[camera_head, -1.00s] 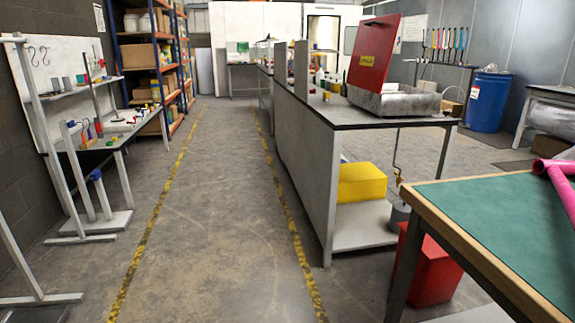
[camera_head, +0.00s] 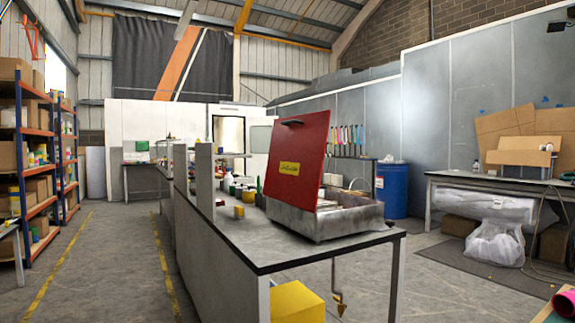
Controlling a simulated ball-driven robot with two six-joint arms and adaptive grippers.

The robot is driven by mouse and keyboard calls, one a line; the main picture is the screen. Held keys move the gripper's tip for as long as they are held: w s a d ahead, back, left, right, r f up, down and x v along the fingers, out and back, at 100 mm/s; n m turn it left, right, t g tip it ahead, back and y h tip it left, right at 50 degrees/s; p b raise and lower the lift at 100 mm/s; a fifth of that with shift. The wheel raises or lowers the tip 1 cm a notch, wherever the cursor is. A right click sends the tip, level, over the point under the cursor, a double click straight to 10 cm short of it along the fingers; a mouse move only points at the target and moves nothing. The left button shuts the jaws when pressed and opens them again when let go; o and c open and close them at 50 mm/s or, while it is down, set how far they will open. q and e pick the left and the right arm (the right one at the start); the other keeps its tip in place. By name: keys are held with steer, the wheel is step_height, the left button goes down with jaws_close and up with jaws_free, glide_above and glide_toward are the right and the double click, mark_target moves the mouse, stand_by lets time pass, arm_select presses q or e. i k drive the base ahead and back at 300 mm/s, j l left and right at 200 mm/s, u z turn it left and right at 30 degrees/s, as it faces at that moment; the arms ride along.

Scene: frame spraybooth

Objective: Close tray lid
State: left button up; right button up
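In the head view, a grey metal tray (camera_head: 345,222) stands on the near end of a long grey workbench (camera_head: 240,238). Its red lid (camera_head: 296,160) is open and tilted up steeply from the tray's left side. The lid has a yellow label and a dark handle near its top edge. Some light-coloured contents show inside the tray, partly hidden by the lid. Neither of my grippers is in view.
A yellow box (camera_head: 295,306) sits under the bench. A blue barrel (camera_head: 392,190) stands behind it. Orange-and-blue shelves (camera_head: 30,170) line the left. A side table (camera_head: 455,180) is at right. The floor aisle left of the bench is clear.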

mark_target(293, 172)
steer(key=i+z, duration=0.1)
steer(key=z, duration=0.55)
steer(key=i+j+z, duration=0.3)
steer(key=j+z, duration=0.15)
steer(key=i+j+z, duration=0.2)
steer(key=j, duration=0.2)
steer(key=j+z, duration=0.2)
steer(key=j, duration=0.1)
